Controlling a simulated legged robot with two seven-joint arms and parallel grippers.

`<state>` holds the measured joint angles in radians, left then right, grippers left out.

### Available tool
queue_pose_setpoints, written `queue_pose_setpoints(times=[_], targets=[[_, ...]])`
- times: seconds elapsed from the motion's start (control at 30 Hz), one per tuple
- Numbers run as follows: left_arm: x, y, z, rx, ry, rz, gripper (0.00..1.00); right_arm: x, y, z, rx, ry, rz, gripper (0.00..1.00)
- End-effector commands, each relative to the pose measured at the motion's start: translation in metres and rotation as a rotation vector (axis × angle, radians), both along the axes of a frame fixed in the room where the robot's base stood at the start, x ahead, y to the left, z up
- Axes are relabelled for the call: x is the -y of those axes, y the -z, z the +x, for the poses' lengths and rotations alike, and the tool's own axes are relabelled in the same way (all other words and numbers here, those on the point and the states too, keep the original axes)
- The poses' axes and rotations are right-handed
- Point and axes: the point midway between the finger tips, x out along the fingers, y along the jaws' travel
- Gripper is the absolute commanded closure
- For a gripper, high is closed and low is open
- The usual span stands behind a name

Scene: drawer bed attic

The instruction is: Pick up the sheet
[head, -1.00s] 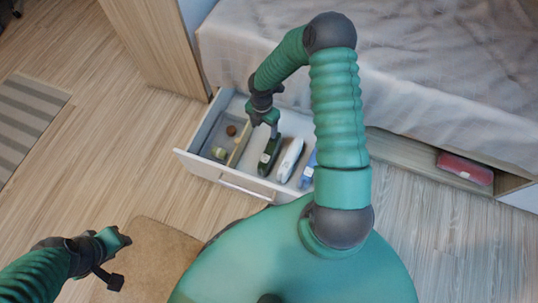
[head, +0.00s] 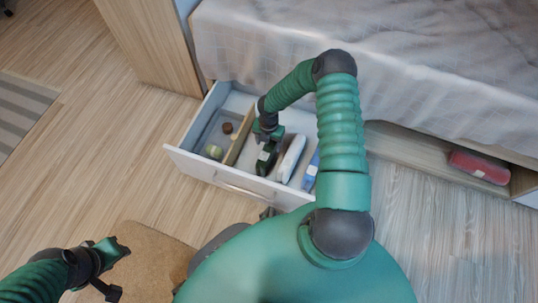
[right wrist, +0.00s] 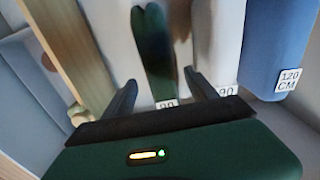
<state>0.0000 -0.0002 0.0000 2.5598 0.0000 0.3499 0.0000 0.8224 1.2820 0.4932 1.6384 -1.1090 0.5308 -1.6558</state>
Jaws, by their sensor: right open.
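Folded cloths with size tags stand in the open drawer: a dark green one (head: 265,163), a white one (head: 291,158) and a blue one (head: 311,172). I cannot tell which one is the sheet. My right gripper (head: 266,135) is open and points down over the green cloth. In the right wrist view, the green cloth (right wrist: 153,45) lies between and beyond the gripper's fingers (right wrist: 160,88). The white cloth (right wrist: 215,40) and the blue one (right wrist: 274,45), tagged 120 CM, are to the right. My left gripper (head: 115,262) is over the floor, away from the drawer.
A wooden divider (head: 239,140) splits the drawer; small round items, one green (head: 214,152) and one brown (head: 228,128), lie left of it. The covered bed (head: 430,75) overhangs the drawer's back. A red item (head: 478,167) lies in the bed's open compartment. A brown mat (head: 150,255) is on the floor.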

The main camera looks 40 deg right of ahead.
Motion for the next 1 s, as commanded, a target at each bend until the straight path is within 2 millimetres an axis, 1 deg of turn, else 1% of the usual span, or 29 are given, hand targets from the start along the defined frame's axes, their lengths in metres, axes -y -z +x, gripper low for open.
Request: queue_pose_setpoints(times=[0.03,0.1,0.17,0.33,0.37,0.8,0.87,1.0], targets=[[0.0,0.021,0.0,-0.001,0.0,0.0,0.64,0.002,0.021,-0.002,-0.001,0.002,0.002,0.34],[0.0,0.028,0.0,-0.001,0.0,0.0,0.64,0.001,0.031,-0.002,-0.002,-0.001,0.001,0.34],[0.0,0.029,0.0,-0.001,0.0,0.0,0.64,0.001,0.032,-0.001,-0.001,0.0,0.0,0.34],[0.0,0.025,0.0,-0.001,0.0,0.0,0.64,0.001,0.028,-0.001,0.0,0.0,0.0,0.34],[0.0,0.025,0.0,0.0,0.0,0.0,0.64,0.001,0.028,-0.001,-0.001,0.0,0.0,0.35],[0.0,0.025,0.0,-0.001,0.0,0.0,0.64,0.001,0.029,-0.001,0.0,0.0,0.0,0.93],[0.0,0.025,0.0,-0.001,0.0,0.0,0.64,0.001,0.029,-0.001,0.0,0.0,0.001,1.0],[0.0,0.025,0.0,-0.001,0.0,0.0,0.64,0.001,0.029,-0.001,0.0,0.0,0.001,1.0]])
